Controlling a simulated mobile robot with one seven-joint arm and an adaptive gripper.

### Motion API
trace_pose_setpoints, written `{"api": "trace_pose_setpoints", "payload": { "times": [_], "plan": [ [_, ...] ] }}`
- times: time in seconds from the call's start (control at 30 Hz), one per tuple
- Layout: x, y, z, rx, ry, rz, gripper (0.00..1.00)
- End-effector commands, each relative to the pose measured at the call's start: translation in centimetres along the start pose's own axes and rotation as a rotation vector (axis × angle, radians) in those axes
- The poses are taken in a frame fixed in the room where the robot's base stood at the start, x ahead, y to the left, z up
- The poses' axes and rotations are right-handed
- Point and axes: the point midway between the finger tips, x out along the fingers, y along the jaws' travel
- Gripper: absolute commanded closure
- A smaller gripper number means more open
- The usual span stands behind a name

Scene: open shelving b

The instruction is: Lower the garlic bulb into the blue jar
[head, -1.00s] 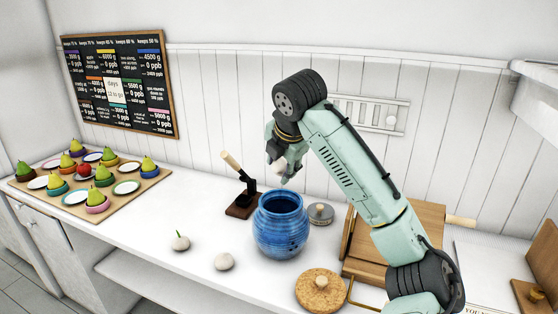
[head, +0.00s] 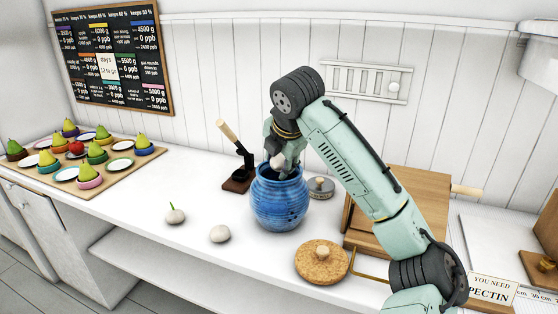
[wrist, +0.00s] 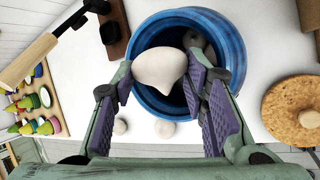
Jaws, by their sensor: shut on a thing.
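The blue jar (head: 279,207) stands upright on the white counter, its mouth open. My gripper (head: 285,172) points down at the jar's mouth and is shut on a white garlic bulb (head: 278,162). In the wrist view the garlic bulb (wrist: 158,68) sits between the purple finger pads, over the opening and inside the rim of the blue jar (wrist: 234,48). The jar's near rim is partly behind the fingers. A pale, rounded thing (wrist: 196,42) shows in shadow inside the jar. I cannot tell exactly how deep the held bulb is.
Two pale bulbs (head: 175,215) (head: 220,234) lie on the counter left of the jar. A dark stand with a wooden handle (head: 238,178) and a grey lid (head: 320,187) are close behind it. A cork lid (head: 322,262) lies front right, near a wooden box (head: 415,190).

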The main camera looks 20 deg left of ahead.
Motion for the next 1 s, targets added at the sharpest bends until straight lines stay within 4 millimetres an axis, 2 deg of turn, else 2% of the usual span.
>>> {"api": "trace_pose_setpoints", "payload": {
  "times": [0.03,0.07,0.37,1.0],
  "plan": [
    [-0.03,0.02,0.01,0.000,0.000,0.000,0.87],
    [-0.02,0.01,0.00,0.000,0.000,0.000,0.58],
    [0.00,0.00,-0.01,0.000,0.000,-0.001,0.38],
    [0.04,-0.08,-0.01,0.000,0.001,-0.003,0.36]
  ]
}}
